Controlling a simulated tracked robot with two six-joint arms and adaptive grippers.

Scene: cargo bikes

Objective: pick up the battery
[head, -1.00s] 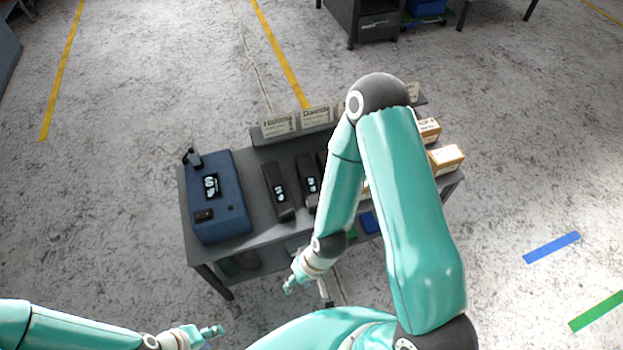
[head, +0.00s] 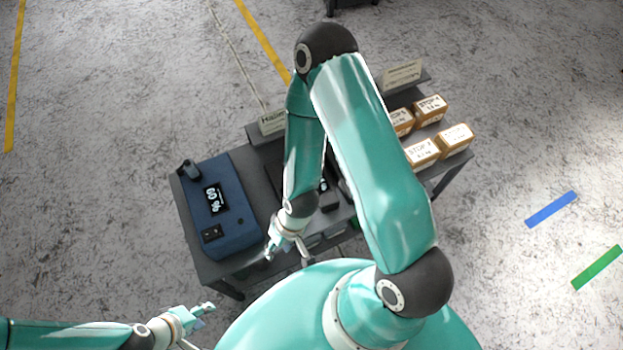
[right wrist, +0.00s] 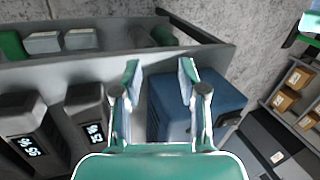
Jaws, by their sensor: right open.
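Black batteries with small lit displays lie on the grey table. In the head view one battery (head: 328,197) shows partly beside my right forearm, which hides others. In the right wrist view two batteries, one at far left (right wrist: 30,125) and one nearer the middle (right wrist: 88,122), lie left of the fingers. My right gripper (head: 287,256) is open and empty at the table's front edge, near the blue box's right side; it also shows in the right wrist view (right wrist: 157,82). My left gripper (head: 200,326) is open and empty, in front of the table at lower left.
A blue box (head: 241,183) with a lit display stands at the table's left end. Several labelled cartons (head: 423,152) sit at the right end. Sign plates (head: 402,74) stand along the back. The lower shelf holds grey and green items (right wrist: 80,39).

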